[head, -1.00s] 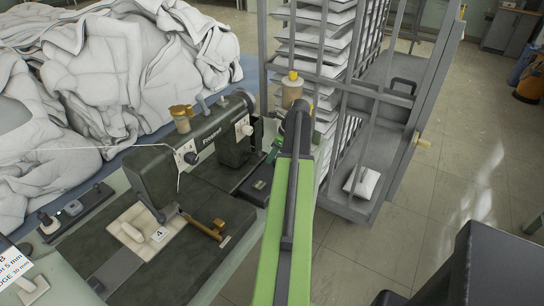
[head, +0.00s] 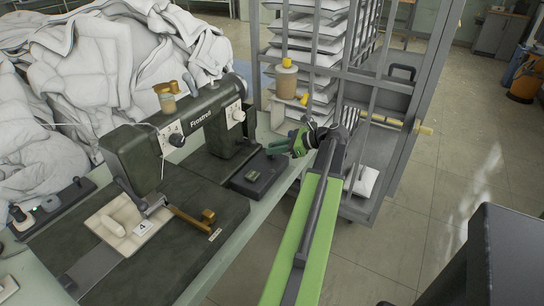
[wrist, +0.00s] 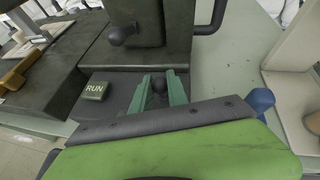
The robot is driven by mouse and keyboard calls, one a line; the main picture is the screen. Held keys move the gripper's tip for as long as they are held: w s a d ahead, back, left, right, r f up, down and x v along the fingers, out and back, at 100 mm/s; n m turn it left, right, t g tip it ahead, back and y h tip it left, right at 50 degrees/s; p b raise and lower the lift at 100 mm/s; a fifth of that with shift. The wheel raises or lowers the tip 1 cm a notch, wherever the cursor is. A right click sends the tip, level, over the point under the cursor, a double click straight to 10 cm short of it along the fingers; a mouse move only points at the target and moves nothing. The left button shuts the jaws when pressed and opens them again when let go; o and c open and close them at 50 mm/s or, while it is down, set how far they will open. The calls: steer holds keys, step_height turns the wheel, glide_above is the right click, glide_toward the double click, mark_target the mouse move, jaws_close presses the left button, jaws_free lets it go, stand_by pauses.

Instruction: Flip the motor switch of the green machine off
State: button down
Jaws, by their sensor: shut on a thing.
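The dark green sewing machine (head: 190,125) stands on the worktable in the head view. A low dark switch box (head: 258,174) lies at its right end. In the wrist view a plate marked RUN (wrist: 95,90) is on the left of this box. My gripper (head: 278,147) is at the box's far right side, and its green fingers also show in the wrist view (wrist: 159,88). They are shut on a small dark round knob (wrist: 158,86), seemingly the switch lever's end. The lever's lower part is hidden, so I cannot tell which way it leans.
A grey rack cart (head: 385,120) with stacked white pads stands right of the table. A cone of thread (head: 286,82) stands behind my gripper. White duvets (head: 120,60) heap behind the machine. A crank-shaped dark bar (wrist: 210,18) rises beyond my fingers.

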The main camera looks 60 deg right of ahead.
steer(key=shift+s+f+t+b, duration=0.35)
steer(key=shift+t+b, duration=0.35)
steer(key=shift+b, duration=0.55)
steer(key=shift+r, duration=0.15)
steer(key=c, duration=1.3)
jaws_free()
steer(key=shift+s+r, duration=0.1)
steer(key=p+v, duration=0.5)
steer(key=v, duration=1.2)
steer(key=shift+s, duration=0.2)
steer(key=shift+d, duration=0.1)
